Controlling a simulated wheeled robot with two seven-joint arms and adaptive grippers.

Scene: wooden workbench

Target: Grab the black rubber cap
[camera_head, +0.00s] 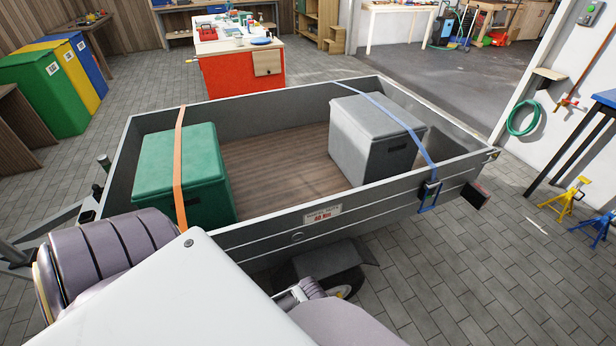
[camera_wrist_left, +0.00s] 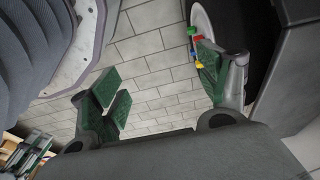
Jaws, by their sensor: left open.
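My left gripper (camera_wrist_left: 161,82) is open in the left wrist view, with green pads on its fingers and nothing between them but paving further off. Small green, red, blue and yellow pieces (camera_wrist_left: 195,46) show at the tip of its right finger, beside a dark round wheel (camera_wrist_left: 240,30) with a pale rim edge. I cannot tell whether they touch the finger. I cannot make out a black rubber cap in either view. In the head view the trailer wheel (camera_head: 345,291) is mostly hidden under its fender.
A grey trailer (camera_head: 262,232) holds a green box (camera_head: 165,160) under an orange strap and a grey box (camera_head: 370,115) under a blue strap. Its near side wall stands close to my body. Paved floor (camera_head: 470,280) is clear to the right, before yellow and blue stands (camera_head: 568,198).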

